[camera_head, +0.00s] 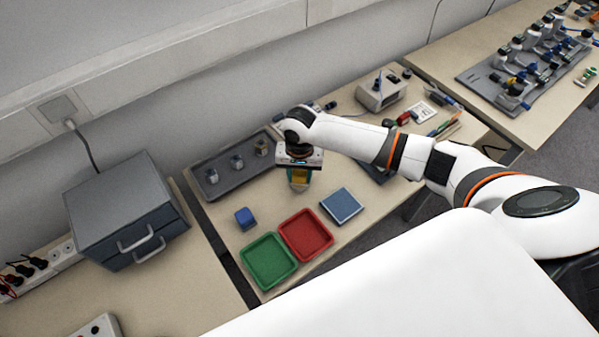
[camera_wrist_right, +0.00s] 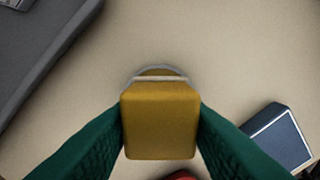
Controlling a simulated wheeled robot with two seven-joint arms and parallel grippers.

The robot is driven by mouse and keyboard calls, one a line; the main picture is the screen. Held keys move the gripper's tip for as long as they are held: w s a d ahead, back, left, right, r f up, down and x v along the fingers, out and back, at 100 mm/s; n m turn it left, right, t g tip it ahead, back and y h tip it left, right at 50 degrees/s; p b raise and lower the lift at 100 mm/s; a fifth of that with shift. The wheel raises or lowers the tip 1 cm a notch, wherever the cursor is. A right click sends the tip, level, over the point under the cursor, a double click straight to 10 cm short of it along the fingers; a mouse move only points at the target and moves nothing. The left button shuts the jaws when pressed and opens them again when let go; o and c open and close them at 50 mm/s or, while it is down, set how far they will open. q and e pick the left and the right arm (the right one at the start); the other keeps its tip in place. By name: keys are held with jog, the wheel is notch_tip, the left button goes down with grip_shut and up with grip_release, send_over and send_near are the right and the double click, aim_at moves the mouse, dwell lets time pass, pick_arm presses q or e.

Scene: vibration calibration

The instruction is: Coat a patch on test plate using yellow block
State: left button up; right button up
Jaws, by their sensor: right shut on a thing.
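My right gripper (camera_head: 299,184) is above the table, behind the red tray. Its green fingers are shut on the yellow block (camera_wrist_right: 160,120), which fills the middle of the right wrist view. My left gripper is not in view.
A blue block (camera_head: 245,218), a green tray (camera_head: 268,261) and a red tray (camera_head: 306,235) are on the table. A grey tray (camera_head: 212,190) with several metal pieces lies at the back left. A grey drawer box (camera_head: 124,209) stands further left.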

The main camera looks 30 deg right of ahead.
aim_at(300, 172)
jog(key=shift+s+f+p, duration=0.1)
jog(key=shift+f+p, duration=0.05)
jog(key=shift+p, duration=0.25)
dwell(1.5)
notch_tip(300, 172, up, 7)
jog(key=p, duration=0.9)
dwell(0.5)
